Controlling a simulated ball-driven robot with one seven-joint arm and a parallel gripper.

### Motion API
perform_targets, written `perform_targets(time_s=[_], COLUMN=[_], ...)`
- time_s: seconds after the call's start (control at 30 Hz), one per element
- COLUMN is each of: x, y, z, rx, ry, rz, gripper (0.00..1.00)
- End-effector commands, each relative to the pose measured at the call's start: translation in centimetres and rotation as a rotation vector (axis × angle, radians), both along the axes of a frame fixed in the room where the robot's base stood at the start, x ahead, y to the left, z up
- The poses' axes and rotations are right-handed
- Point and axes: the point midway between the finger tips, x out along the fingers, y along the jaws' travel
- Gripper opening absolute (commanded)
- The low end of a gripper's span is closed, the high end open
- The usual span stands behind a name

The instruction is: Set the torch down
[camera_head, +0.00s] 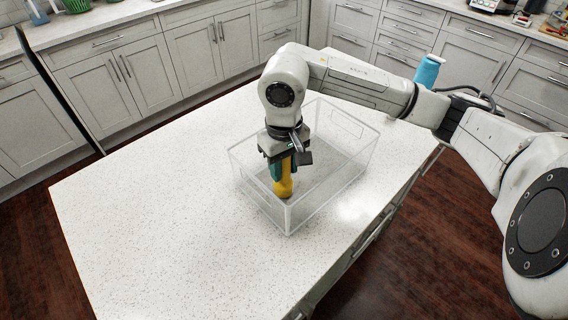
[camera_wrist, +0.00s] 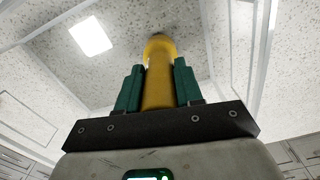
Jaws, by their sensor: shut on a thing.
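The torch is yellow (camera_head: 285,184) and points downward from my gripper (camera_head: 283,172). In the head view it shows inside the outline of a clear box (camera_head: 290,221), near the box's front left end. I cannot tell whether its lower end touches the box floor. In the wrist view the yellow torch (camera_wrist: 159,75) stands between my two green fingers (camera_wrist: 158,86), which are shut on it from both sides. The torch's upper part is hidden by the gripper in the head view.
The clear box has thin upright walls close around my gripper and stands on a speckled white island counter (camera_head: 150,210). The counter is bare to the left of the box. A blue bottle (camera_head: 428,72) shows behind my arm. Grey cabinets (camera_head: 110,85) line the back.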

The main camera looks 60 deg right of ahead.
Motion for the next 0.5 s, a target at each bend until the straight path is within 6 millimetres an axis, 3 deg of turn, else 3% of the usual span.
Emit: perform_targets(time_s=[0.27, 0.3, 0.5], x=[0.00, 0.00, -0.01], y=[-0.02, -0.01, 0.00], z=[-0.38, -0.29, -0.24], rx=[-0.001, 0.000, 0.000], ry=[0.000, 0.000, 0.000], rz=[0.000, 0.000, 0.000], gripper=[0.00, 0.38, 0.57])
